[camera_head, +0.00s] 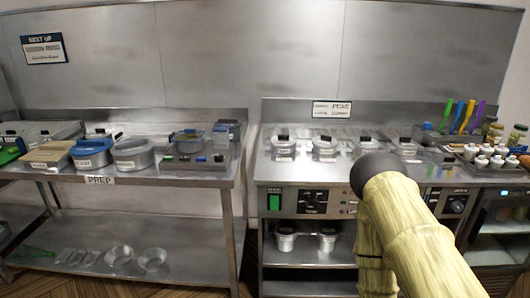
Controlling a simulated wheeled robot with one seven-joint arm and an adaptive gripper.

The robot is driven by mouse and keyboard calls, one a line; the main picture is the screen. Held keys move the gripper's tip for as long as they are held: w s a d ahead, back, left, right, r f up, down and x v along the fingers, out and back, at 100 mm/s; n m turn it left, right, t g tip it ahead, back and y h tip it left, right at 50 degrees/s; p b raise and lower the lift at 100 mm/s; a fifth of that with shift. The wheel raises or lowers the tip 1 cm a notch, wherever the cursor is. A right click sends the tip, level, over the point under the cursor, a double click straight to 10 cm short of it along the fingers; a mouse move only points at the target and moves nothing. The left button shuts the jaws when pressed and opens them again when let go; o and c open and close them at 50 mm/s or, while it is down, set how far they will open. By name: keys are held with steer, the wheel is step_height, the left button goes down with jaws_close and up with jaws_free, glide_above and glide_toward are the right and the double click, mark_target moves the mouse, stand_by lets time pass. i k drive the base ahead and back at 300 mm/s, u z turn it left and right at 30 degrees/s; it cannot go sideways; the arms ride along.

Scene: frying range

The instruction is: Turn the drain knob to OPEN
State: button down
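The front panel (340,201) of the right-hand counter carries a dark control with a knob (312,201) beside a green switch (274,200). Another dark knob (456,205) is further right on the same front. The lettering is too small to read, so I cannot tell which knob is the drain knob or where it points. My arm, pale yellow with a dark rounded end, rises in front of the panel and hides the part between the two knobs. My gripper is not visible.
Several lidded pans (283,143) stand on the right counter (300,175). Coloured utensils (460,116) and a tray of white cups (482,156) are at its right. Two pots (286,237) sit on the shelf below. The prep table (205,180) at left holds containers. A gap separates the counters.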

mark_target(456, 206)
steer(key=z, duration=1.7)
steer(key=i, duration=1)
steer(key=u, duration=0.35)
